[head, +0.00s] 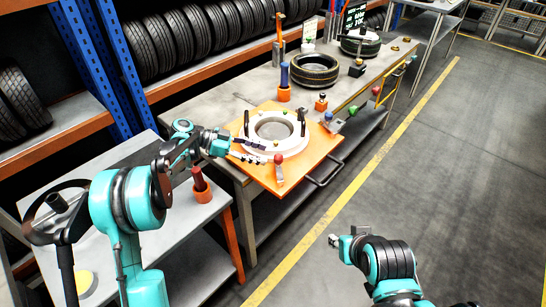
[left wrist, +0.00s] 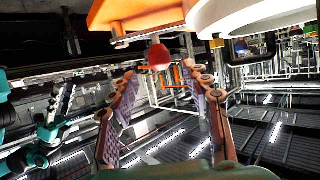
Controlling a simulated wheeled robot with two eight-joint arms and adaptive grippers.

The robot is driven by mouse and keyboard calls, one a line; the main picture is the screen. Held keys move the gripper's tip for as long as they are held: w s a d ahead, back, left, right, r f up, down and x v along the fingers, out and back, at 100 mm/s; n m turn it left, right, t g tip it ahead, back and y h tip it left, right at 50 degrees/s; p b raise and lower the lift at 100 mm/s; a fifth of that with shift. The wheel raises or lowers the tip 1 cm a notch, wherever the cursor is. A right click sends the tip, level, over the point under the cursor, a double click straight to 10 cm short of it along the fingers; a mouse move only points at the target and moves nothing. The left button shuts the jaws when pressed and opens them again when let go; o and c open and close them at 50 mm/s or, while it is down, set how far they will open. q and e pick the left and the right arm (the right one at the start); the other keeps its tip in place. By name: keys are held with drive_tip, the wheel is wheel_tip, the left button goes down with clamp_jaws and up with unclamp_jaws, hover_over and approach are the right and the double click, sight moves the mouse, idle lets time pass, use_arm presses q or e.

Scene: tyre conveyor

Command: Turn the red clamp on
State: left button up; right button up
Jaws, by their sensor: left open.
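The red clamp (head: 278,160) has a round red knob and stands at the front edge of the white ring fixture (head: 300,146) on the orange board (head: 318,150). Its red knob (left wrist: 158,56) also shows in the left wrist view, ahead of and between my fingers. My left gripper (head: 264,154) is open and empty, just left of the clamp, fingers pointing at it. In the left wrist view my two fingers (left wrist: 158,85) are spread apart, with no clear contact with the knob. My right gripper (head: 337,240) is low, over the floor, away from the bench; its fingers are too small to read.
The metal bench (head: 255,88) carries a tyre (head: 315,70), an orange-based blue-handled tool (head: 284,85) and small knobbed devices. A red-handled tool in an orange holder (head: 201,185) stands on the nearer table, close beneath my left arm. Tyre racks line the back. The floor at right is clear.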

use_arm(q)
drive_tip(key=v, duration=0.4)
drive_tip(key=shift+a+r, duration=0.1)
drive_tip(key=shift+a, duration=0.15)
drive_tip(key=s+r+n+t+y, duration=0.3)
drive_tip(key=s+n+y, duration=0.3)
drive_tip(key=s+n, duration=0.5)
drive_tip(key=s+a+f+n+t+y, duration=0.2)
drive_tip(key=s+a+n+y, duration=0.1)
drive_tip(key=s, duration=0.6)
drive_tip(key=s+a+f+n+t+y, duration=0.1)
drive_tip(key=s+a+f+n+y, duration=0.2)
drive_tip(key=s+a, duration=0.3)
drive_tip(key=s+y, duration=0.1)
drive_tip(key=s, duration=0.3)
drive_tip(key=shift+s+n+t+y, duration=0.3)
drive_tip(key=shift+s+t, duration=0.05)
drive_tip(key=shift+t, duration=0.05)
